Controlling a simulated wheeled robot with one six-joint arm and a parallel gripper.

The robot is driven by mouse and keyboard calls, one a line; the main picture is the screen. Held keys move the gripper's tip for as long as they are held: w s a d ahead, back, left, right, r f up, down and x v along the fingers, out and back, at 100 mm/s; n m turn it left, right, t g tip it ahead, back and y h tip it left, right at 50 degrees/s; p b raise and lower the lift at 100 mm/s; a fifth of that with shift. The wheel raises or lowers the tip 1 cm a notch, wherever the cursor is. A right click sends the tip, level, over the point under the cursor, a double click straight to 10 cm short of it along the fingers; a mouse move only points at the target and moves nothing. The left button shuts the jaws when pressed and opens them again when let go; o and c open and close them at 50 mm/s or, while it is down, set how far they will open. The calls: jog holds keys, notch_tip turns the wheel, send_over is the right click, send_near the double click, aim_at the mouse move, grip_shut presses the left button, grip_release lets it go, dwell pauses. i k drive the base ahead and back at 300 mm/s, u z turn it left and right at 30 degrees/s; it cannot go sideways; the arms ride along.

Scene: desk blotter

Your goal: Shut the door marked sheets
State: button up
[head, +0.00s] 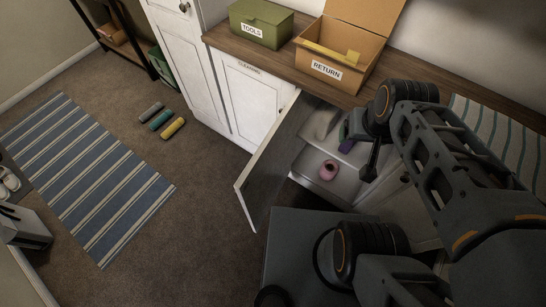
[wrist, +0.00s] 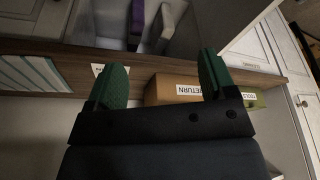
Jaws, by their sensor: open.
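A cabinet door (head: 268,172) stands wide open below the wooden counter, swung out toward me. Its inner face is dark in shadow, and no "sheets" marking can be read on it in the head view. The cupboard behind it is open, with pale shelves (head: 310,160) in view. My gripper (wrist: 165,68) is open and empty in the wrist view, with its two green fingers apart. In the head view my arm reaches over the right side of the open cupboard, and the fingers cannot be made out clearly. No contact with the door shows.
The neighbouring door marked cleaning (head: 250,100) is shut. A green tools box (head: 262,25) and an open return box (head: 322,68) stand on the counter. Several rolls (head: 160,120) and a striped rug (head: 85,175) lie on the floor.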

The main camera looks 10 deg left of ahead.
aim_at(259, 183)
jog(key=z, duration=2.55)
jog(key=k, duration=1.8)
jog(key=u, duration=1.8)
jog(key=i, duration=0.1)
jog(key=u, duration=1.6)
